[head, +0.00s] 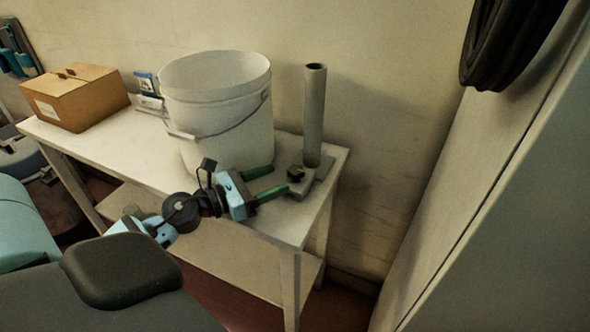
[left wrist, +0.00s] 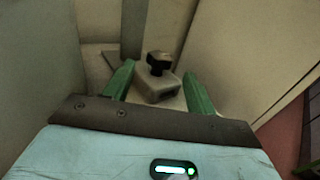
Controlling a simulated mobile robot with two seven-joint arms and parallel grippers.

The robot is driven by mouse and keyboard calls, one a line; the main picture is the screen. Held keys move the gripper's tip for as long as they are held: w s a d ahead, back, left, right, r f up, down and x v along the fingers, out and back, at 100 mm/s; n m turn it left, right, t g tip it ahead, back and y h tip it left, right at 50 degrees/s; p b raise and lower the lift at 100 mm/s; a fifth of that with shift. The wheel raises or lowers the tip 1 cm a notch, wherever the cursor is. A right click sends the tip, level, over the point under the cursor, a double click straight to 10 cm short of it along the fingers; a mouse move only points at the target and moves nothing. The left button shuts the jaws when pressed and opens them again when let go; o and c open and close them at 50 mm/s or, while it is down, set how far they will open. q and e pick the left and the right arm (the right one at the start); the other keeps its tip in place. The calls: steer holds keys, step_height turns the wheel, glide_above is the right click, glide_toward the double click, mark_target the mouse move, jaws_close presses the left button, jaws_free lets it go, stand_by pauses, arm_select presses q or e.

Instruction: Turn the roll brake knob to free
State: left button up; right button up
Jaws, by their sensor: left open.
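The roll brake knob (head: 295,174) is a small black knob on a grey block at the foot of an upright grey tube (head: 314,115), near the right end of the white table. In the left wrist view the knob (left wrist: 159,63) stands upright on its block (left wrist: 158,87), between and just beyond the green fingers. My left gripper (head: 279,180) is open, with its two green fingers pointing at the knob from the left. The fingers look apart from the knob, with nothing held. I cannot read the knob's setting. My right gripper is not in view.
A white bucket (head: 222,110) with a wire handle stands on the table (head: 150,150) just left of the tube, close behind my gripper. A cardboard box (head: 82,100) sits at the left end. A pale panel (head: 500,190) rises at the right, with a black coil (head: 510,40) above.

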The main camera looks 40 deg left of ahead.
mark_target(294, 170)
arm_select(q)
steer(key=p+x, duration=0.1)
steer(key=x, duration=0.3)
steer(key=shift+w+d+r, duration=0.15)
steer(key=shift+w, duration=0.25)
steer(key=shift+x, duration=0.8)
